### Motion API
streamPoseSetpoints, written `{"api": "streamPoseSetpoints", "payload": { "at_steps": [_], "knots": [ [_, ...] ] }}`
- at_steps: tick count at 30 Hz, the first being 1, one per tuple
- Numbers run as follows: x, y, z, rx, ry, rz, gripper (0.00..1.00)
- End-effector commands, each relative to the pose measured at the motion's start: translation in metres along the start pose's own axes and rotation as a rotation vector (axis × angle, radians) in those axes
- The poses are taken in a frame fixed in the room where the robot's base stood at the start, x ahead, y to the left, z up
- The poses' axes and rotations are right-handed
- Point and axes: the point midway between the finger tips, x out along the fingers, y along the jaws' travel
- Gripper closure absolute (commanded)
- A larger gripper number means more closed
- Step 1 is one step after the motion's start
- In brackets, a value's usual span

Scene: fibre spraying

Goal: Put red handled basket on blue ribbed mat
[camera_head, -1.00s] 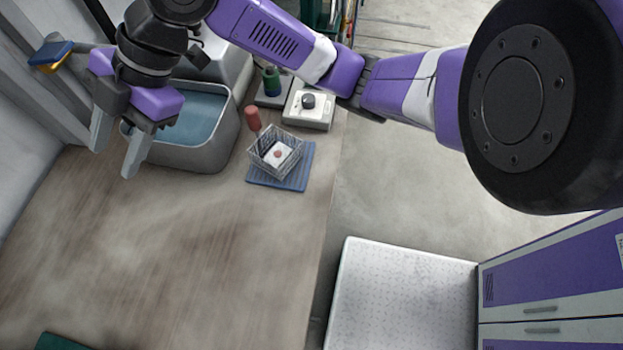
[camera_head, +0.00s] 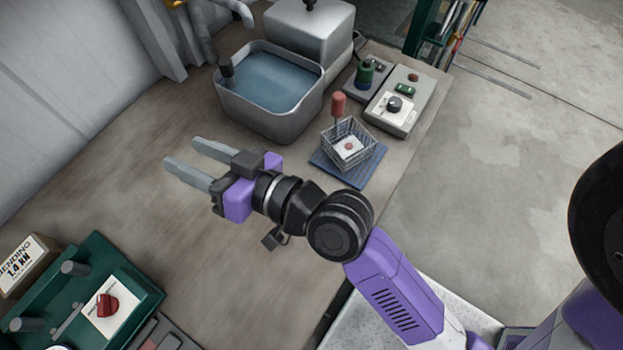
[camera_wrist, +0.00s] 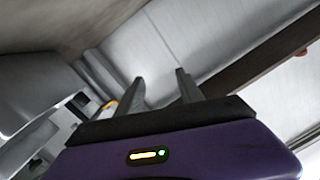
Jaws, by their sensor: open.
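The wire basket (camera_head: 362,152) with its red handle (camera_head: 338,104) stands upright on the blue ribbed mat (camera_head: 329,169) on the workbench. A white card with a red dot (camera_head: 348,146) shows at the basket. My gripper (camera_head: 187,160) is open and empty over the bench, left of the basket and apart from it, its fingers pointing left. In the wrist view my gripper's two fingers (camera_wrist: 160,90) stand apart with nothing between them, facing a pale wall; the basket and mat do not show there.
A grey basin of water (camera_head: 279,128) stands behind the basket. A green machine (camera_head: 95,258) and a labelled box (camera_head: 22,262) are at lower left. The bench middle is clear.

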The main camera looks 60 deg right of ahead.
Motion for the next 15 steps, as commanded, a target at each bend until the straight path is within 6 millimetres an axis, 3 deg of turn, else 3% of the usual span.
{"api": "streamPoseSetpoints", "payload": {
  "at_steps": [1,6,12,15],
  "knots": [
    [-0.02,0.005,0.019,0.015,-0.021,0.042,0.56],
    [-0.087,0.029,0.06,-0.009,-0.063,0.167,0.56],
    [-0.175,0.051,0.083,-0.131,-0.121,0.242,0.56],
    [-0.213,0.058,0.083,-0.211,-0.145,0.241,0.56]
  ]
}}
